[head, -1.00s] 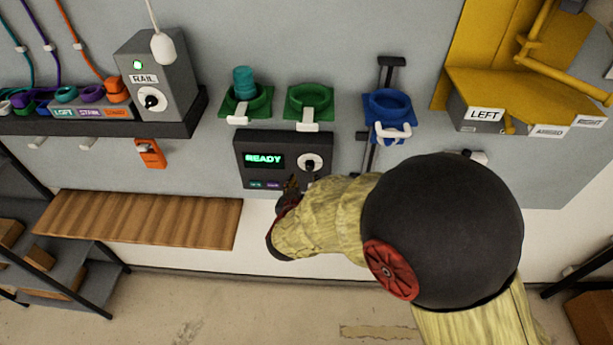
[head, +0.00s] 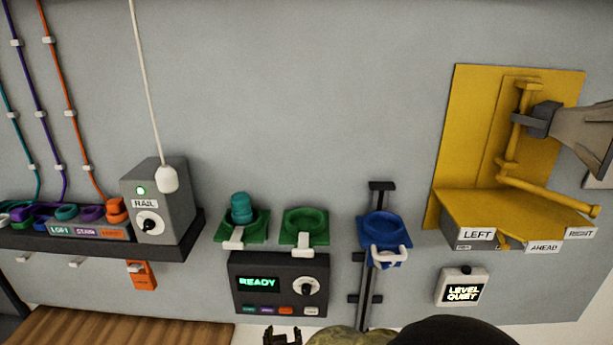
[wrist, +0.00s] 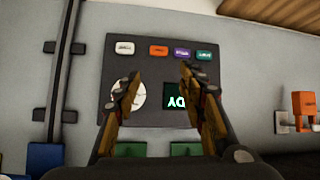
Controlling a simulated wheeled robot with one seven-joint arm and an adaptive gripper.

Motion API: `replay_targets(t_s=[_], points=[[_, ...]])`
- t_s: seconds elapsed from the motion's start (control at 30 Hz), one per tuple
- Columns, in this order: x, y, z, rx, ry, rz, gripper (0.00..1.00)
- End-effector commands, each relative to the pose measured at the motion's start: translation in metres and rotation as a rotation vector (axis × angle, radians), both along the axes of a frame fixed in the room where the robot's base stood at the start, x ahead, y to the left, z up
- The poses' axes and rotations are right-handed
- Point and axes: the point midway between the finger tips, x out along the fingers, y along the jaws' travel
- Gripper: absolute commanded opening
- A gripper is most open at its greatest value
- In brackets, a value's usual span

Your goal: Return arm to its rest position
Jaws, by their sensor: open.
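My gripper (head: 282,335) shows at the bottom edge of the head view, below the dark READY panel (head: 279,305). In the wrist view my gripper (wrist: 160,82) is open, with its two fingers apart and nothing between them. The same panel (wrist: 152,55) lies behind the fingers there, with its round dial (wrist: 128,95) partly behind the left finger and its green display (wrist: 177,97) partly covered by the right finger. My arm is mostly cut off by the bottom edge of the head view.
Two green holders (head: 304,227) sit above the panel, the left one holding a teal cylinder (head: 241,208). A blue holder (head: 383,228) is on a black rail. A yellow LEFT/AHEAD/RIGHT fixture (head: 480,212) juts out at right. A wooden shelf (head: 120,328) is at lower left.

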Motion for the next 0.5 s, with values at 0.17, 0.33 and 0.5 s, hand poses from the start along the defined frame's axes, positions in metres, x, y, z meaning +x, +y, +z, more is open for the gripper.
replay_targets(t_s=[0.17, 0.33, 0.5], points=[[-0.067, 0.044, -0.027, 0.12, 0.278, 0.175, 0.41], [-0.125, 0.031, -0.036, 0.164, 0.5, 0.264, 0.41], [-0.173, -0.026, -0.041, 0.127, 0.653, 0.266, 0.41]])
